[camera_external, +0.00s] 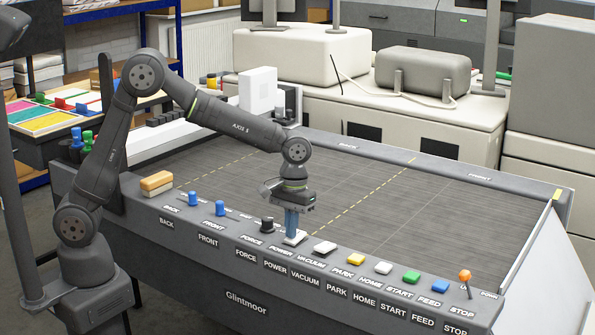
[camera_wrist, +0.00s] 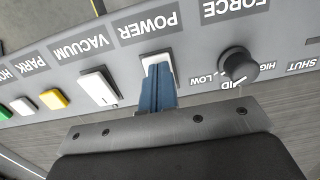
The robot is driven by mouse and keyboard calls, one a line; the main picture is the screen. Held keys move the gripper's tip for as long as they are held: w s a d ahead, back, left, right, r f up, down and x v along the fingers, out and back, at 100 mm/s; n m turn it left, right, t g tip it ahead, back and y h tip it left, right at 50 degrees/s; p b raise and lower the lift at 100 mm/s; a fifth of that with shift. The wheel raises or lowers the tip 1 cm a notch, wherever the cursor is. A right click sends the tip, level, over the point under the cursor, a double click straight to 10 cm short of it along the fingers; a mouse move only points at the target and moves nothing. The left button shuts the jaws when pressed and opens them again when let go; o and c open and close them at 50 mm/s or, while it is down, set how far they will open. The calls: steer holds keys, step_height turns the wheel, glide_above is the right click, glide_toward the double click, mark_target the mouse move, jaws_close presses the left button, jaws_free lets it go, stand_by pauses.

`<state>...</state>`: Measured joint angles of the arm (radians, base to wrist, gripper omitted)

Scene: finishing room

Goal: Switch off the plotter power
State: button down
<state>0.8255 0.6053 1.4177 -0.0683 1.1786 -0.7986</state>
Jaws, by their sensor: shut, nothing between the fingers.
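The plotter's control panel runs along its front rail. The white power switch (camera_external: 297,239) sits behind its POWER label, between the black force knob and the white vacuum switch.
The force knob (camera_external: 267,225) and vacuum switch (camera_external: 324,247) flank the power switch closely. Yellow (camera_external: 356,260), white, green and blue buttons and an orange stop knob (camera_external: 464,276) follow to the right. Blue knobs (camera_external: 220,208) stand left. The plotter bed (camera_external: 400,195) behind is clear.

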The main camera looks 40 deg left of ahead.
steer(key=shift+w+f, duration=0.1)
steer(key=shift+w, duration=0.1)
steer(key=shift+w+a, duration=0.1)
steer(key=shift+w, duration=0.6)
steer(key=shift+r, duration=0.25)
step_height(320, 180, up, 14)
steer(key=w, duration=0.2)
steer(key=shift+f, duration=0.2)
steer(key=shift+s+r+g, duration=0.15)
steer(key=shift+s+g, duration=0.25)
steer(key=shift+s, duration=0.25)
